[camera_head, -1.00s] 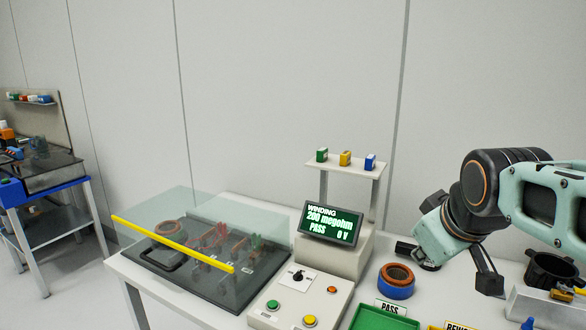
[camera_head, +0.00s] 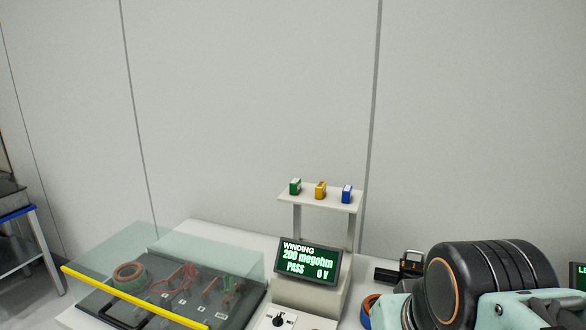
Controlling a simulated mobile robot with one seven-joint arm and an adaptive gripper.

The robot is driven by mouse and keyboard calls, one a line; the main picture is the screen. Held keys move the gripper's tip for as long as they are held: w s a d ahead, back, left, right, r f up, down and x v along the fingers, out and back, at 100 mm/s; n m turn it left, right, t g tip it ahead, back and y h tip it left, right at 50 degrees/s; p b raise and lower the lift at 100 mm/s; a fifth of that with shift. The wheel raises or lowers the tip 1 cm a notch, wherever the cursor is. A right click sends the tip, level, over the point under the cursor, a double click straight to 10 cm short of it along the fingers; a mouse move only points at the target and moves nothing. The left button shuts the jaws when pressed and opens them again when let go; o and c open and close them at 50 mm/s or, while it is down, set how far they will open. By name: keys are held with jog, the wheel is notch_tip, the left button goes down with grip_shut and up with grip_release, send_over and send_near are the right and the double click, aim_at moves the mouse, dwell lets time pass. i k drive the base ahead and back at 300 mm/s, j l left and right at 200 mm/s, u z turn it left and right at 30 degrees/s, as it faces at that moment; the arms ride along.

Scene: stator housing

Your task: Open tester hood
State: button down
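The tester hood (camera_head: 190,255) is a clear, tinted cover with a yellow bar (camera_head: 135,298) along its front edge. It sits over the dark tester base at the lower left. Under it I see a copper-coloured ring (camera_head: 130,275) and red clips with leads (camera_head: 185,275). The tester display (camera_head: 308,263) reads WINDING, 200 megohm, PASS, 0 V. My arm is at the lower right, well apart from the hood. My gripper is below the frame or hidden behind the arm, so its fingers do not show.
A small shelf (camera_head: 320,199) behind the display holds green, yellow and blue blocks. The control panel (camera_head: 290,318) with a black knob is cut off at the bottom. A blue and copper ring (camera_head: 367,308) lies beside my arm. A blue-edged table (camera_head: 22,212) stands at far left.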

aim_at(101, 314)
jog(key=j+u, duration=0.1)
jog(key=u, duration=0.35)
jog(key=k+j+u, duration=0.1)
jog(key=u, duration=0.35)
jog(key=j+u, duration=0.1)
jog(key=u, duration=0.35)
